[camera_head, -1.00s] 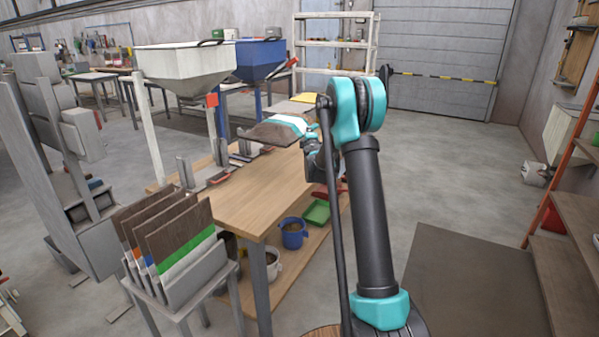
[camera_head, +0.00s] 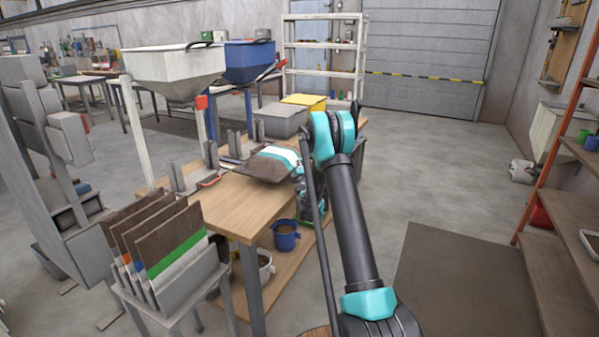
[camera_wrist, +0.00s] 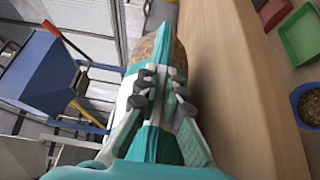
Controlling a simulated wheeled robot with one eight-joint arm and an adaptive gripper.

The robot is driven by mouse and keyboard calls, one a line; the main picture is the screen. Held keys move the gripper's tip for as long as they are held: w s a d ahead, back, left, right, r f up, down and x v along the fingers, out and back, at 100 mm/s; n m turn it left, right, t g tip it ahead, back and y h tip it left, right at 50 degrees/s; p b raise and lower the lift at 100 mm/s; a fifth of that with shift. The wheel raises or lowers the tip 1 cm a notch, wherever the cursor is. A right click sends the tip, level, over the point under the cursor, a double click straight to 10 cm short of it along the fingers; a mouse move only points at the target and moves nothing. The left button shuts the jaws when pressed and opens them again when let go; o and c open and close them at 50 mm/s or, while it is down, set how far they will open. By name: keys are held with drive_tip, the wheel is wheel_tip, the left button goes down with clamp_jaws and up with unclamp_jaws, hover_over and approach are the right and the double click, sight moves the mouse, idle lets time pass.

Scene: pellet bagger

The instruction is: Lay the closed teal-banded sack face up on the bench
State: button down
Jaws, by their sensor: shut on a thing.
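The sack (camera_head: 262,168) is brown with a white strip and a teal band. In the head view it is held over the wooden bench (camera_head: 240,208), its brown end toward the left front and its teal end at my gripper. I cannot tell whether it touches the bench top. In the wrist view my gripper (camera_wrist: 166,92) is shut on the teal end of the sack (camera_wrist: 150,146), with its brown part beyond the fingers. The bench top (camera_wrist: 228,85) lies close beside it there. My arm hides part of the gripper in the head view.
A rack of brown sacks with coloured bands (camera_head: 190,278) stands at the front left. White (camera_head: 175,65) and blue (camera_head: 248,58) hoppers stand behind the bench. A grey box (camera_head: 280,122) and a yellow bin (camera_head: 303,101) are at the back. A blue bucket (camera_head: 286,237) sits on the lower shelf.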

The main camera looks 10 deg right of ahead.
drive_tip(key=shift+f, duration=1.5)
drive_tip(key=c, duration=1.6)
unclamp_jaws()
drive_tip(key=shift+c, duration=0.2)
